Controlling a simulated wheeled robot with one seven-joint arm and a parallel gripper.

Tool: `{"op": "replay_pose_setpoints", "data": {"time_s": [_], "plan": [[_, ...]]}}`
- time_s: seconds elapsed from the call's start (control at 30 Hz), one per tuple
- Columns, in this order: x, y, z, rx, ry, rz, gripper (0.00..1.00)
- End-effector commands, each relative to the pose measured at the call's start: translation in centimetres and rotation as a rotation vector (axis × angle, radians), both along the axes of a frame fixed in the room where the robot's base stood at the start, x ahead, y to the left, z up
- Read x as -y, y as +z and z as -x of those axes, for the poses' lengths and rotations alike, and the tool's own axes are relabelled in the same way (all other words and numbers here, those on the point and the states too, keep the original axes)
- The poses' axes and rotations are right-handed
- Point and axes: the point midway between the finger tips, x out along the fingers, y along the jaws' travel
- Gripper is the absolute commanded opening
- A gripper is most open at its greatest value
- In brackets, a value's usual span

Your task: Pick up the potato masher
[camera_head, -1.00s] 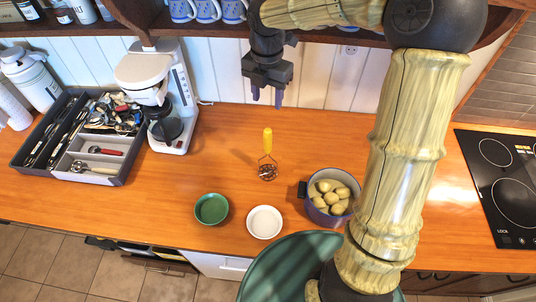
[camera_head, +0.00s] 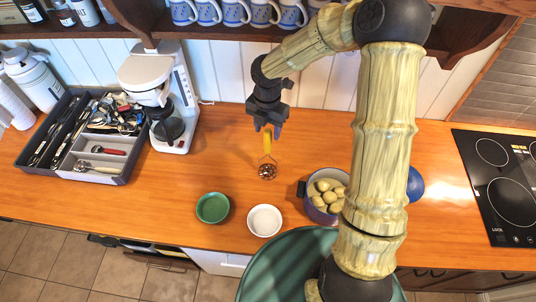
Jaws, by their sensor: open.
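The potato masher (camera_head: 268,168) stands upright on the wooden counter, with its wire head down and its yellow handle up. My gripper (camera_head: 267,132) is directly above it in the picture, pointing down, with its fingertips at the top of the yellow handle. The gripper is open. The fingers overlap the upper handle in this view, and I cannot tell whether the handle is between them or just behind or below them.
A pot of potatoes (camera_head: 311,209) stands to the right of the masher. A green bowl (camera_head: 212,208) and a white bowl (camera_head: 264,221) are in front. A utensil tray (camera_head: 121,176) and a coffee maker (camera_head: 184,140) are at left, a cooktop (camera_head: 510,200) at right. A mug shelf hangs above.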

Motion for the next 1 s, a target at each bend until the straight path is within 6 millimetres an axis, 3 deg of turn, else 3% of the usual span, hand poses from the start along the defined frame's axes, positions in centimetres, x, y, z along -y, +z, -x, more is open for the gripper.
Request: {"op": "replay_pose_setpoints", "data": {"time_s": [0.23, 0.53, 1.0], "plan": [[0.0, -0.9, 0.2, -0.003, 0.001, 0.001, 0.47], [0.1, -4.9, 0.4, -0.001, 0.001, 0.000, 0.47], [0.1, -5.2, 0.3, 0.001, 0.000, 0.001, 0.47]]}}
